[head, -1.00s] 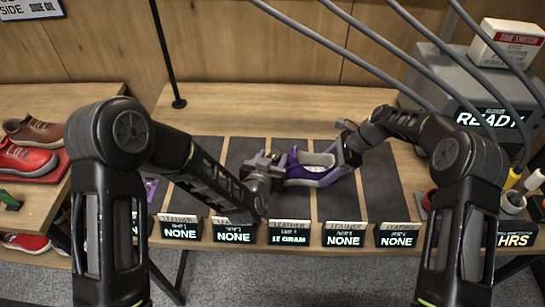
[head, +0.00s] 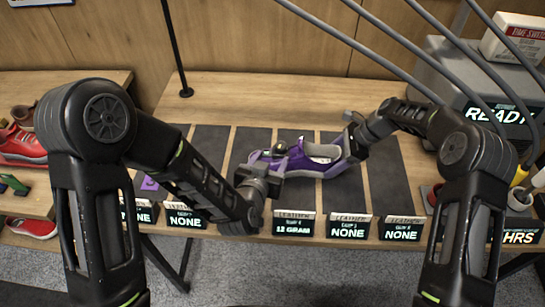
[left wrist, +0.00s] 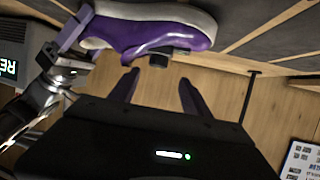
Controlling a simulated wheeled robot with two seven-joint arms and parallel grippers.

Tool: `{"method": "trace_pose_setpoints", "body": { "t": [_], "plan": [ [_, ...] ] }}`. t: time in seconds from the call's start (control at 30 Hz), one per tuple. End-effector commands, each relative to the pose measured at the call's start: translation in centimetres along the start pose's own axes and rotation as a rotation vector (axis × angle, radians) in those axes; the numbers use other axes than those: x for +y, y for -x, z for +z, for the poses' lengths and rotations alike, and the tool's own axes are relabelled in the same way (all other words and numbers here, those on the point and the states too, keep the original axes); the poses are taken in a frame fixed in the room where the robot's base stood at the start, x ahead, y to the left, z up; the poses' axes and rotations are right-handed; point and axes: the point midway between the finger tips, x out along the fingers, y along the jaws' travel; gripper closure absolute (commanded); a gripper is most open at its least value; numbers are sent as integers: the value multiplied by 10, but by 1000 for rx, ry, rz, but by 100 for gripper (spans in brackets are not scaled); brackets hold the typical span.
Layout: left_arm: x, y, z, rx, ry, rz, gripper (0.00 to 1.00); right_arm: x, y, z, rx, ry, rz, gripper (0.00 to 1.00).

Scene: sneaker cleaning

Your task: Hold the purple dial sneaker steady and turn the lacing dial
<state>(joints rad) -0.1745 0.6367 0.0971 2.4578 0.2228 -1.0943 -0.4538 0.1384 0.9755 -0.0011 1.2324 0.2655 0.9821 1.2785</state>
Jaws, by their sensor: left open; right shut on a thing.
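The black lacing dial (left wrist: 160,58) juts from the shoe in the left wrist view and shows small in the head view (head: 279,148). My left gripper (left wrist: 157,92) is open and empty. Its two fingers point at the dial, which lies just beyond the gap between the tips, apart from them.
Dark mats (head: 375,190) cover the bench. Labelled signs (head: 293,225) stand along its front edge. Grey cables (head: 345,38) hang down towards a grey machine (head: 465,85) at the right. Red shoes (head: 22,145) sit on a shelf at the left.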

Motion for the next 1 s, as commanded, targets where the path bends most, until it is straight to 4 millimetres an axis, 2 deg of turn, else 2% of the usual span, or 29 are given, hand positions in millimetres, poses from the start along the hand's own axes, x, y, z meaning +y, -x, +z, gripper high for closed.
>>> {"method": "trace_pose_setpoints", "body": {
  "t": [0.07,0.17,0.2,0.4,0.53,0.67,0.83,1.0],
  "plan": [
    [-10,-1,4,-8,5,-18,44,-1,0,-1,1,0,-2,87],
    [-38,-9,4,-3,6,-69,44,-1,0,-1,1,0,-2,87],
    [-50,-17,-2,22,-12,-75,44,-1,1,-1,1,0,-2,87],
    [-85,-46,-47,184,-112,-5,44,-1,0,-1,1,0,-2,87],
    [-99,-57,-75,289,-184,105,44,-1,0,-1,1,0,-2,87],
    [-106,-59,-89,347,-263,254,44,-1,0,-1,1,0,-2,87],
    [-109,-50,-82,327,-367,478,44,-1,0,0,1,0,-2,87],
    [-109,-32,-54,206,-444,695,44,-1,0,0,1,0,-2,87]
  ]
}}
